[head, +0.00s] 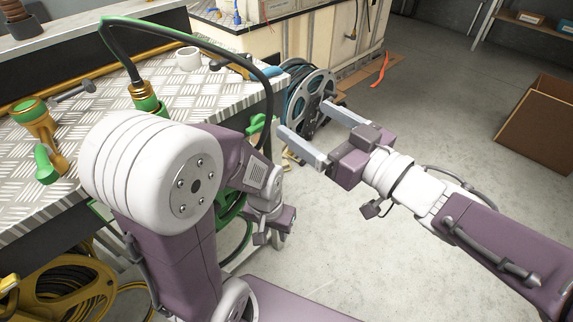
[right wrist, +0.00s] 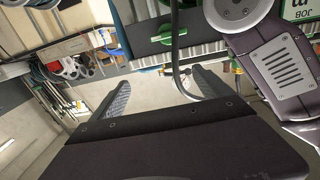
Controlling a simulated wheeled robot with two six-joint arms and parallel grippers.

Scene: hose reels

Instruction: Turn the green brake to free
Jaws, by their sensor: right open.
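A green lever-like part (head: 257,124), which may be the green brake, sticks out at the right edge of the metal bench. It also shows in the right wrist view (right wrist: 172,41) against a dark panel. The green hose reel (head: 232,208) is below the bench edge, mostly hidden by my left arm. My right gripper (head: 306,118) is open and empty, to the right of the green part and apart from it. My left gripper (head: 268,236) is low beside the green reel; its fingers are too hidden to tell their opening.
A black hose with a green end (head: 145,99) arches over the bench (head: 208,108). A green and orange nozzle (head: 40,125) lies at the left. A blue hose reel (head: 306,98) is behind my right gripper, and a yellow reel (head: 70,285) is lower left. Open floor is right.

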